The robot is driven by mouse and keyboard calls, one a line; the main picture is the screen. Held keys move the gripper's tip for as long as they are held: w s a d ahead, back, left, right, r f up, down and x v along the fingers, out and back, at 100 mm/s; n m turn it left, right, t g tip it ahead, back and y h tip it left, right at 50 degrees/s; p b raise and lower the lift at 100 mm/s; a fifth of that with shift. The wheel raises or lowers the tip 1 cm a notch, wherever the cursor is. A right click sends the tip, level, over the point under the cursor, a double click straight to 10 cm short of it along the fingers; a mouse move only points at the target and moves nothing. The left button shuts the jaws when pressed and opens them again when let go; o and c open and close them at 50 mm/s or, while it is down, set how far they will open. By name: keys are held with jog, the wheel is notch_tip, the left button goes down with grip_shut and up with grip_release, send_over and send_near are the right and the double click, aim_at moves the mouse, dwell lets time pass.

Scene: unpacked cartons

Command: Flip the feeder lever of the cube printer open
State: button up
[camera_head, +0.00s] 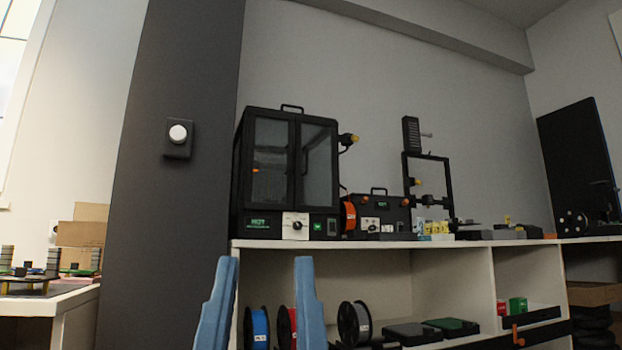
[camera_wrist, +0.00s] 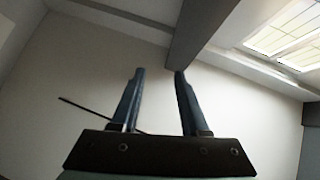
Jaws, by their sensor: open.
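The cube printer (camera_head: 288,170), a black boxy machine with two glazed doors and a top handle, stands on the white shelf unit at centre. A black part with a yellow tip (camera_head: 348,139) sticks out from its upper right side; I cannot tell whether it is the feeder lever or how it is set. My gripper (camera_head: 267,260) shows as two blue fingers in front of the shelf, below the printer. It is open and empty. In the wrist view my gripper (camera_wrist: 160,72) faces walls and ceiling; the printer is not in that view.
A smaller black machine (camera_head: 382,218) and an orange spool (camera_head: 349,215) stand right of the printer. A black frame (camera_head: 429,185) rises behind. Filament spools (camera_head: 355,323) sit on the lower shelf. A grey pillar (camera_head: 180,220) is at left. Air above the printer is clear.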

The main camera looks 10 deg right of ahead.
jog(key=shift+r, duration=0.15)
jog(key=shift+c, duration=1.1)
notch_tip(320, 180, up, 2)
jog(key=p, duration=0.2)
jog(key=shift+r+p, duration=0.2)
jog(key=shift+p, duration=0.15)
grip_shut()
notch_tip(320, 180, up, 67)
jog(key=p, duration=6.7)
jog(key=shift+r, duration=0.2)
jog(key=shift+a, duration=0.1)
jog(key=shift+w+a, duration=0.1)
